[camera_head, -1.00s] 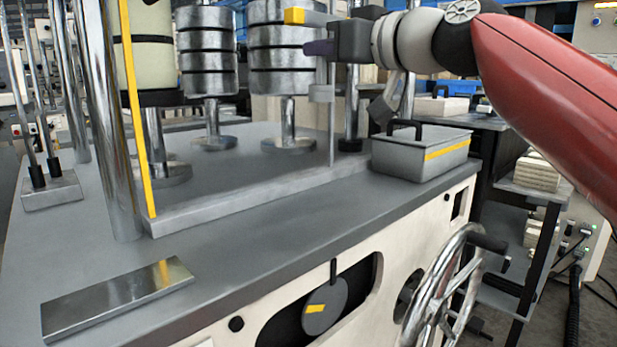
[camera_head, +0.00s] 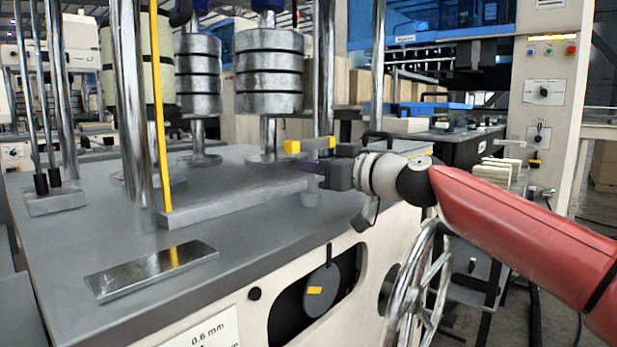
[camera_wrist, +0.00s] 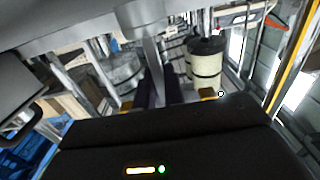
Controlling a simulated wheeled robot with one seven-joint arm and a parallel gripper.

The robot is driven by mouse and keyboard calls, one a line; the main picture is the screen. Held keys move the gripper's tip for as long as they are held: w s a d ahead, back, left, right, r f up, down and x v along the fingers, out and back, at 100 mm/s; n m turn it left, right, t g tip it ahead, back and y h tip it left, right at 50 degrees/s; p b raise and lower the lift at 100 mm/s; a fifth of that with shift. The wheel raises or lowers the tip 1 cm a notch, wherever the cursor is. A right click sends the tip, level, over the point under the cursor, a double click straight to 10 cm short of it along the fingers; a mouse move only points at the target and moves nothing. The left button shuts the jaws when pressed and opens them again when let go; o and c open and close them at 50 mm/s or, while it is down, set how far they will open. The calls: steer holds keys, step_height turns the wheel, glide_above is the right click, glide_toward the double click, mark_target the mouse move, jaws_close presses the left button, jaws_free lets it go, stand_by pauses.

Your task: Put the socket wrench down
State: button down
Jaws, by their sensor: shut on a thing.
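My gripper (camera_head: 310,166) is at the right part of the grey machine top (camera_head: 230,215), low above it. Its dark fingers, with yellow parts, are closed around a grey metal tool, which I take for the socket wrench (camera_head: 310,198). In the head view only a short grey lower piece of it shows under the fingers, close to the surface; I cannot tell whether it touches. In the wrist view the wrench (camera_wrist: 153,65) is a grey bar between the fingers, with a wider round part at the top edge.
Stacked round weights (camera_head: 268,75) and chrome columns stand behind the gripper. A raised grey ledge (camera_head: 235,195) runs along the top. A shiny metal plate (camera_head: 150,270) lies front left. A handwheel (camera_head: 425,285) is at the right front.

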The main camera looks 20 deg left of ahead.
steer(key=shift+r, duration=0.1)
steer(key=c, duration=1.5)
jaws_free()
steer(key=shift+d, duration=0.1)
steer(key=shift+b+v, duration=1.85)
steer(key=shift+v, duration=4.1)
steer(key=shift+s, duration=0.1)
